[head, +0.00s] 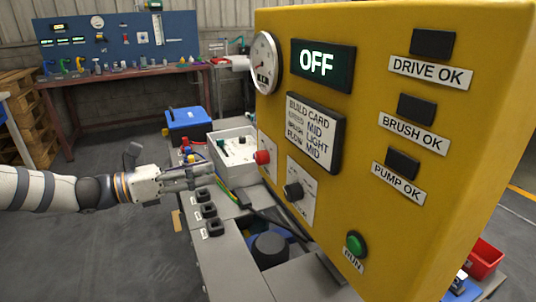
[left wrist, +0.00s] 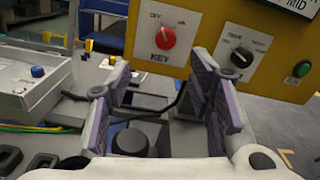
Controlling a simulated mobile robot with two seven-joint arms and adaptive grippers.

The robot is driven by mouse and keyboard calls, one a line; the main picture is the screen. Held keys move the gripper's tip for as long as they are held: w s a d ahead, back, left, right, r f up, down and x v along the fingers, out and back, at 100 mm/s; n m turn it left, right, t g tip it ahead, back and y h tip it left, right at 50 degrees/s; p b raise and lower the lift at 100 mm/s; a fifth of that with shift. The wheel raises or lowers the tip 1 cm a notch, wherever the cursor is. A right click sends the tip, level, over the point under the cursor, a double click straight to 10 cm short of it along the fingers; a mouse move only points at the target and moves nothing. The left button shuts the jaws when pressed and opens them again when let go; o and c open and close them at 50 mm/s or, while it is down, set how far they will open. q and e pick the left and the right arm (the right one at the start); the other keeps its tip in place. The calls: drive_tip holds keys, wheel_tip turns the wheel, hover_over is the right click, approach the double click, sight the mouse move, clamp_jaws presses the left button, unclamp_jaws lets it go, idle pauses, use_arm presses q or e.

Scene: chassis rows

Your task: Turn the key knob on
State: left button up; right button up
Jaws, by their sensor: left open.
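The red key knob (head: 262,157) is on the left part of the yellow panel (head: 395,60), partly edge-on in the head view. In the left wrist view the key knob (left wrist: 166,38) shows clearly above a "KEY" label, with small position marks above it; its exact pointing is hard to tell. The panel display (head: 322,64) reads "OFF". My left gripper (head: 211,173) is to the left of the knob, apart from it, pointing toward the panel. In the left wrist view the left gripper (left wrist: 163,92) is open and empty, its fingers below the knob. My right gripper is out of view.
A black knob (head: 293,191) and a green RUN button (head: 355,244) are right of the key knob. A white box (head: 233,150), black switches (head: 207,210) and cables lie below and beside the gripper. A workbench (head: 120,75) stands behind.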

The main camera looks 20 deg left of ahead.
sight(257, 159)
use_arm(q)
drive_tip(key=b+x, duration=0.1)
drive_tip(key=x, duration=0.2)
drive_tip(key=b+x, duration=0.1)
drive_tip(key=x, duration=0.2)
drive_tip(key=b+x, duration=0.1)
drive_tip(key=x, duration=0.3)
drive_tip(key=shift+s+d+f, duration=0.25)
drive_tip(key=shift+d, duration=0.1)
drive_tip(key=shift+w+d+r, duration=0.25)
drive_tip(key=shift+w+d, duration=0.1)
drive_tip(key=shift+w, duration=0.05)
drive_tip(key=shift+r, duration=0.1)
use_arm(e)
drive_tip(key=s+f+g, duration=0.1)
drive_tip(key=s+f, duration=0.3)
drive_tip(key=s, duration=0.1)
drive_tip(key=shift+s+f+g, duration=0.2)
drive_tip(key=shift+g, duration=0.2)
use_arm(q)
clamp_jaws()
